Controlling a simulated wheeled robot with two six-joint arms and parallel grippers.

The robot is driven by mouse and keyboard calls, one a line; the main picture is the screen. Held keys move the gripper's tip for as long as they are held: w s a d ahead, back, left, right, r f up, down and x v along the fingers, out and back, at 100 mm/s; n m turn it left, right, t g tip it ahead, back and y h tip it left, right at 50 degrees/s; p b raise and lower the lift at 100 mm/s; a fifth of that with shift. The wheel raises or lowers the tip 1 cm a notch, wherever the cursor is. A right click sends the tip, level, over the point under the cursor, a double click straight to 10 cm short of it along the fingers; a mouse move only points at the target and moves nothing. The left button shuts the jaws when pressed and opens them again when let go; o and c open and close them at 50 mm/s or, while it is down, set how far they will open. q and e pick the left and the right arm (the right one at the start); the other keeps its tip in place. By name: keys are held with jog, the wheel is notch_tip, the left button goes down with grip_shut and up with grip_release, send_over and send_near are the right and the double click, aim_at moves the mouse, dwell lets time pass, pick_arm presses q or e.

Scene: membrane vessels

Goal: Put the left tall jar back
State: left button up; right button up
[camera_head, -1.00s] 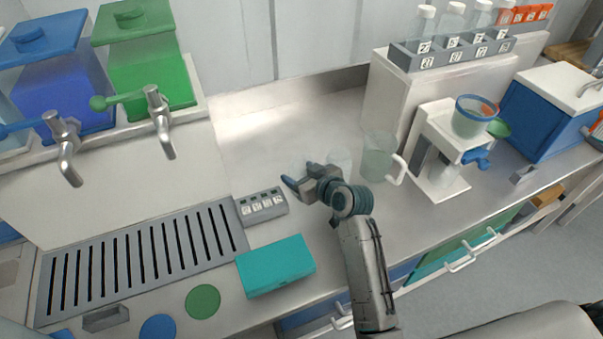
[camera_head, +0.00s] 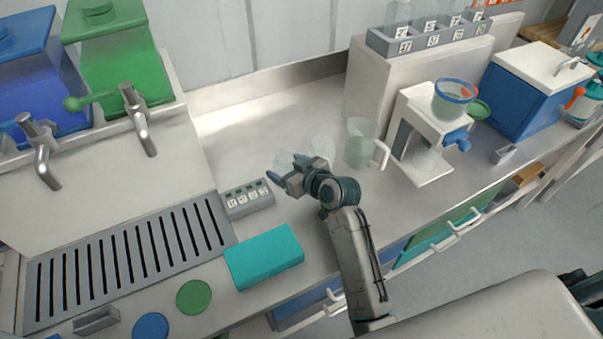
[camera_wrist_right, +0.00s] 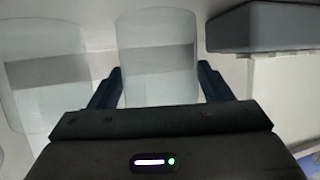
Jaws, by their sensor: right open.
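Two clear, pale glass jars stand side by side on the counter. The left jar (camera_head: 284,157) is mostly hidden behind my right gripper (camera_head: 287,169), and the other jar (camera_head: 322,147) is just right of it. In the right wrist view, one jar (camera_wrist_right: 158,45) stands between the two dark fingers of the open right gripper (camera_wrist_right: 160,70), with a visible gap at the fingers. The other jar (camera_wrist_right: 42,75) is to its left in that view. I cannot tell whether any finger touches glass. My left gripper is not in view.
A grey numbered rack (camera_head: 248,198) lies left of the gripper, with a teal box (camera_head: 263,257) in front. A clear handled jug (camera_head: 360,145) and a white dispenser stand (camera_head: 428,145) are to the right. The counter behind the jars is clear.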

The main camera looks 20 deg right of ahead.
jog(key=b+v, duration=0.1)
jog(key=v, duration=0.8)
jog(key=shift+s+d+b, duration=0.25)
jog(key=shift+s+b, duration=0.05)
jog(key=shift+s, duration=0.05)
jog(key=shift+s+d+r, duration=0.2)
jog(key=shift+s+r, duration=0.15)
jog(key=shift+s, duration=0.2)
jog(key=shift+f, duration=0.1)
